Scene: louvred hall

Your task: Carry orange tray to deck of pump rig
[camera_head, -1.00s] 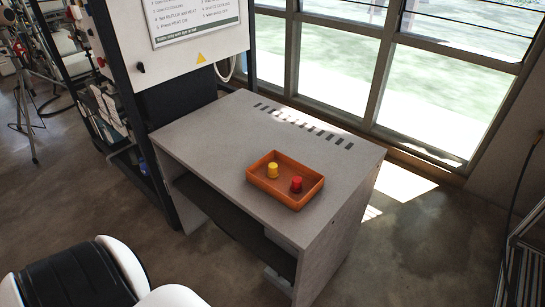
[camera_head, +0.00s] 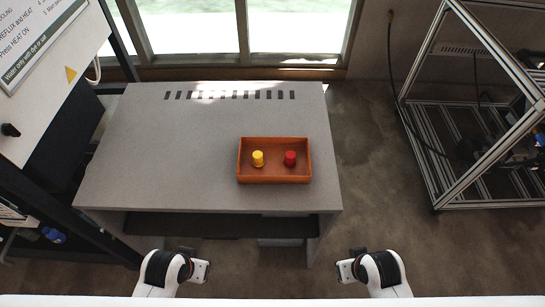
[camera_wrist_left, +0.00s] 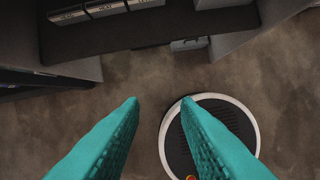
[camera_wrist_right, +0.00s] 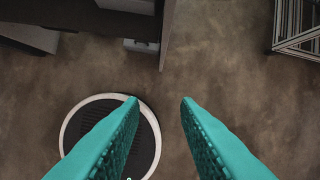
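The orange tray (camera_head: 274,179) sits flat on the grey desk (camera_head: 150,150), toward its front right part. A yellow knob-like piece (camera_head: 258,158) and a red one (camera_head: 290,158) stand inside it. My left gripper shows in the left wrist view (camera_wrist_left: 160,100) with its two teal fingers apart and nothing between them. My right gripper shows in the right wrist view (camera_wrist_right: 160,100), also with its fingers apart and empty. Both point down over the floor in front of the desk, clear of the tray. In the head view my wrists show at the bottom, with the fingers not visible.
A metal-framed rig (camera_head: 440,190) stands on the floor at the right; whether it is the pump rig I cannot tell. A dark-framed panel (camera_head: 40,60) stands at the desk's left. Windows are behind the desk. Bare floor (camera_head: 375,170) lies between desk and frame.

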